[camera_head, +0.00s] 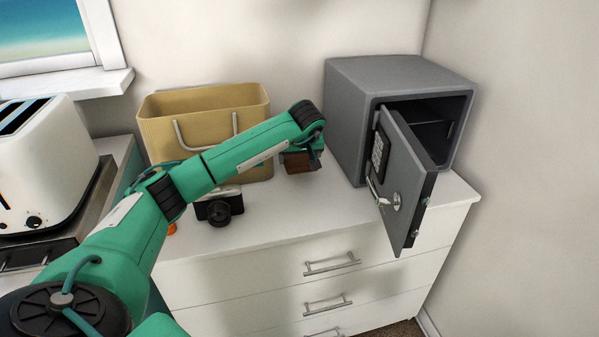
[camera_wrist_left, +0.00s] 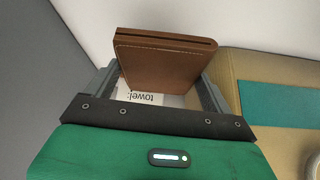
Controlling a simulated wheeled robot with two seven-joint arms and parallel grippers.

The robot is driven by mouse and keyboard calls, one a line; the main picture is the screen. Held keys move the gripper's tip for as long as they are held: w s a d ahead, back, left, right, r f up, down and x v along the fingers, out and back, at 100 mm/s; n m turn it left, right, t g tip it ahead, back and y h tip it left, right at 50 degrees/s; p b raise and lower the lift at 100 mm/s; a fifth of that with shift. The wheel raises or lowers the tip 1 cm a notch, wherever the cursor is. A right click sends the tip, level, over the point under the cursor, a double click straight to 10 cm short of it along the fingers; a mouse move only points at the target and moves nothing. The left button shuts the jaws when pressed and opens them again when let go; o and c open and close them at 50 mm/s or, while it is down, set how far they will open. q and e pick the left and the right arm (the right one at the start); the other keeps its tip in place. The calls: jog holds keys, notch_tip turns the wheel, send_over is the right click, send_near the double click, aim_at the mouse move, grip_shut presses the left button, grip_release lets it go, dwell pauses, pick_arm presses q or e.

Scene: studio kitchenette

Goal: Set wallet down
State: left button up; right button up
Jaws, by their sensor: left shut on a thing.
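My left gripper (camera_head: 306,153) is shut on a brown wallet (camera_head: 297,162), over the back of the white dresser top (camera_head: 280,208) between the tan basket and the grey safe. In the left wrist view the brown stitched wallet (camera_wrist_left: 165,58) stands between the two fingers of the gripper (camera_wrist_left: 160,88). I cannot tell whether the wallet touches the dresser top. My right gripper is not in view.
The grey safe (camera_head: 350,110) stands right with its door (camera_head: 400,180) open. The tan basket (camera_head: 205,108) is at the back left. A camera (camera_head: 219,207) sits below my forearm. A white toaster (camera_head: 45,165) is far left. A label reading "towel" (camera_wrist_left: 150,98) lies behind the wallet.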

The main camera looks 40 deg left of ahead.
aim_at(299, 180)
pick_arm(q)
jog(key=shift+f, duration=2.7)
jog(key=shift+f, duration=0.1)
jog(key=o, duration=0.9)
jog(key=shift+c, duration=0.2)
